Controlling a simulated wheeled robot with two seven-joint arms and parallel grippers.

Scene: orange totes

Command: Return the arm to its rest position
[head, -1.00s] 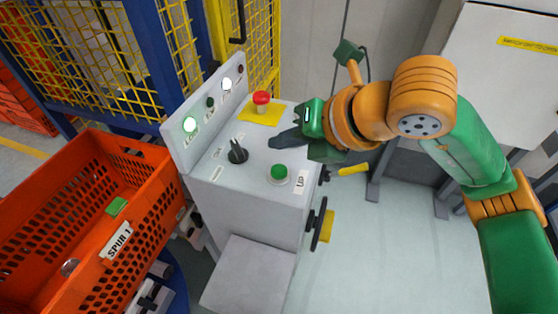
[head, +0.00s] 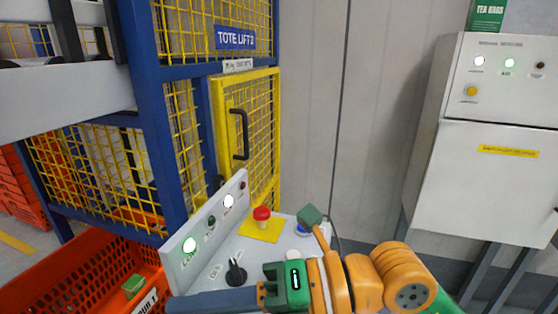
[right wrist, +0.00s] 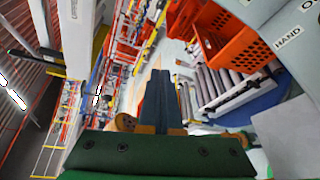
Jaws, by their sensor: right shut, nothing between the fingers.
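My right arm, green and orange, comes in from the lower right in the head view. Its gripper (head: 178,303) points left, in front of the lower part of the grey control console (head: 258,247). The dark fingers are shut with nothing between them. In the right wrist view the closed fingers (right wrist: 158,78) point away from the camera, clear of anything. The console carries a red mushroom button (head: 262,213) on a yellow plate, a black selector knob (head: 236,272) and lit lamps on its raised panel. My left gripper is not in view.
An orange tote (head: 85,262) with a green item stands left of the console. Behind are a blue-framed cage with a yellow mesh door (head: 262,130) marked TOTE LIFT 2. A white cabinet (head: 480,185) stands at right. The wrist view shows a roller conveyor (right wrist: 225,85).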

